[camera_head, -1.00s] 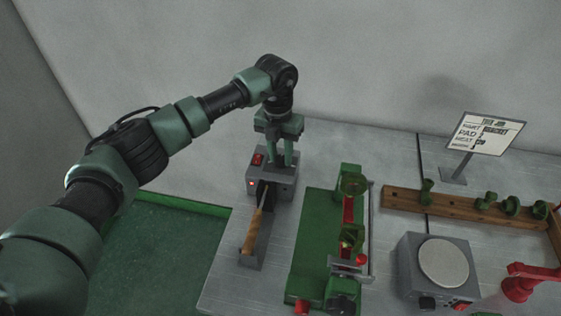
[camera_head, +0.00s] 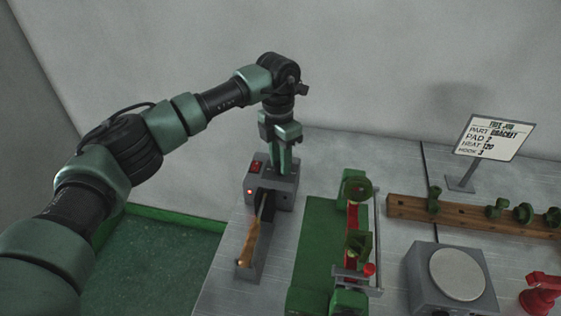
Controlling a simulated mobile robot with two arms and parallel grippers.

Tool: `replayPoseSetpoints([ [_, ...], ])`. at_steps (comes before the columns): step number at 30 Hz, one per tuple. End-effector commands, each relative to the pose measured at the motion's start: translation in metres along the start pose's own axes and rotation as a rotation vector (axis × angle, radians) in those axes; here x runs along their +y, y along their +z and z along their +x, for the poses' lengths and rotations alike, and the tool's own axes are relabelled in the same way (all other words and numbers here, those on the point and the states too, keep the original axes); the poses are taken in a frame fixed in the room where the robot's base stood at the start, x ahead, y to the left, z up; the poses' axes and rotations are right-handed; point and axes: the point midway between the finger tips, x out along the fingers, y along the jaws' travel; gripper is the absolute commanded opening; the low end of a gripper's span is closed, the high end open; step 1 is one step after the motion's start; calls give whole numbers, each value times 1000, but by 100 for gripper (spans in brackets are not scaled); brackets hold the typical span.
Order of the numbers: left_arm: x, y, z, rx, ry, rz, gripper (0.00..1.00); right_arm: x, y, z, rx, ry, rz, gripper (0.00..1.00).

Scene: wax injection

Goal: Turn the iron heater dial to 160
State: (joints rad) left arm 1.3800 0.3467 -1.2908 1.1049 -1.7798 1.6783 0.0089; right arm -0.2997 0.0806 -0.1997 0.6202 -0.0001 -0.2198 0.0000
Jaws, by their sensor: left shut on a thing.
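The iron heater is a grey box (camera_head: 285,196) with a red switch (camera_head: 254,167) and a lit red lamp (camera_head: 249,191), near the table's back left. My left gripper (camera_head: 283,168) points down onto the top of the box, behind and right of the lamp. It is shut on the heater dial, which its fingers hide; the dial's setting cannot be read. The iron, with a wooden handle (camera_head: 248,246), lies in the holder in front of the box. My right gripper is out of view.
A green fixture (camera_head: 318,245) stands right of the heater. A wooden rack (camera_head: 462,215) with green parts and a round-topped hotplate (camera_head: 457,274) stand farther right.

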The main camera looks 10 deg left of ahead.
Motion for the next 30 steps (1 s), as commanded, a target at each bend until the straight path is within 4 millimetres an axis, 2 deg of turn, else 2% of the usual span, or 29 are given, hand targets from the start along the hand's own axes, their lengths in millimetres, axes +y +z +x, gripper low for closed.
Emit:
replayPoseSetpoints([
  [10, 0, 1, -2, -4, 1, 1, 0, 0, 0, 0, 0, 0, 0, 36],
  [11, 0, 1, -2, -4, 1, 1, 36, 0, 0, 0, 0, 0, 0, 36],
  [12, 0, 1, -2, -4, 1, 1, 47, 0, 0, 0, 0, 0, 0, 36],
  [13, 0, 1, -2, -4, 1, 1, 50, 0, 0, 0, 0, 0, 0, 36],
  [23, 0, 1, -3, -2, 1, 0, 50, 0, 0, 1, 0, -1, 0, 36],
  [26, 1, 1, -12, -5, 2, 0, 50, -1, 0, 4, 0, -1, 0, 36],
  [30, 1, 1, -36, -5, 3, 0, 50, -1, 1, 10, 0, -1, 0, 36],
])
